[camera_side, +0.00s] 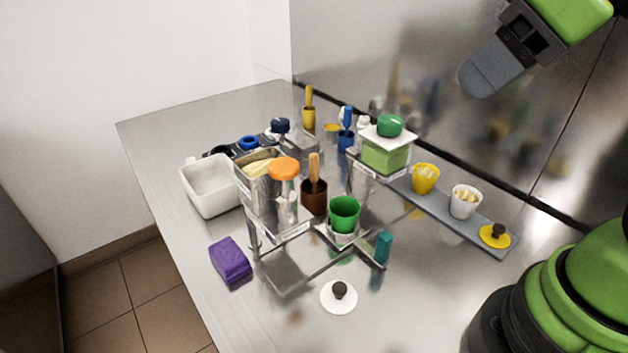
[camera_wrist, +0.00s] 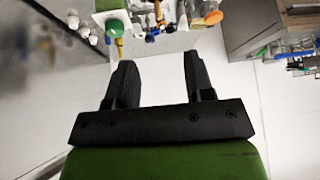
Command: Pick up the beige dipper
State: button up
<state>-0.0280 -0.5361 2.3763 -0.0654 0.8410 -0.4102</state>
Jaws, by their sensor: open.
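The best match for the beige dipper is a tan handle (camera_side: 314,168) standing upright in a brown cup (camera_side: 314,198), near the middle of the counter in the side view. Its lower end is hidden inside the cup. My gripper (camera_side: 478,84) is high at the upper right of the side view, well away from the dipper. In the wrist view my gripper (camera_wrist: 157,62) has its two dark fingers wide apart with nothing between them. I cannot pick out the dipper surely in the wrist view.
A yellow dipper (camera_side: 309,97) and a blue one (camera_side: 347,118) stand behind. A purple block (camera_side: 230,261) and white lid (camera_side: 339,296) lie in front.

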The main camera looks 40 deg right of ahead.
jog(key=w+f+n+g+h, duration=0.1)
jog(key=w+f+n, duration=0.1)
jog(key=w+n, duration=0.85)
jog(key=n+g+h, duration=0.1)
jog(key=n, duration=2.1)
send_near(315, 156)
notch_tip(315, 156, down, 2)
jog(key=x, duration=0.5)
jog(key=shift+w+d, duration=0.2)
jog(key=shift+w, duration=0.05)
jog(key=shift+x, duration=2.9)
jog(key=shift+w+a, duration=0.1)
jog(key=shift+a, duration=0.05)
grip_shut()
